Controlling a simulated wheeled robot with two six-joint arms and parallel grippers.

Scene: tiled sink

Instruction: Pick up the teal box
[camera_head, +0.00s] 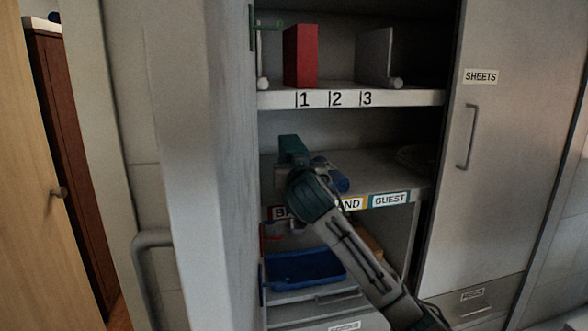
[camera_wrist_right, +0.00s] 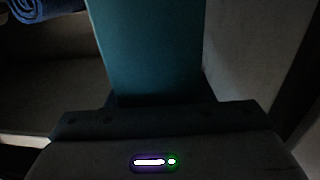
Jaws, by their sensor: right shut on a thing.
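The teal box (camera_wrist_right: 145,50) fills the upper middle of the right wrist view, standing out from my right gripper (camera_wrist_right: 155,103). My right gripper is shut on it. In the head view the top of the teal box (camera_head: 291,144) shows above my right wrist, at the left side of the middle shelf opening. My right arm hides most of the gripper and the lower part of the box there. My left gripper is in neither view.
A red box (camera_head: 301,56) stands on the upper shelf (camera_head: 420,98), marked 1, 2, 3. Labels run along the middle shelf edge (camera_head: 390,199). A blue tray (camera_head: 305,268) lies below. A rolled blue towel (camera_wrist_right: 42,8) is near the box. The cabinet's left panel (camera_head: 215,150) is close.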

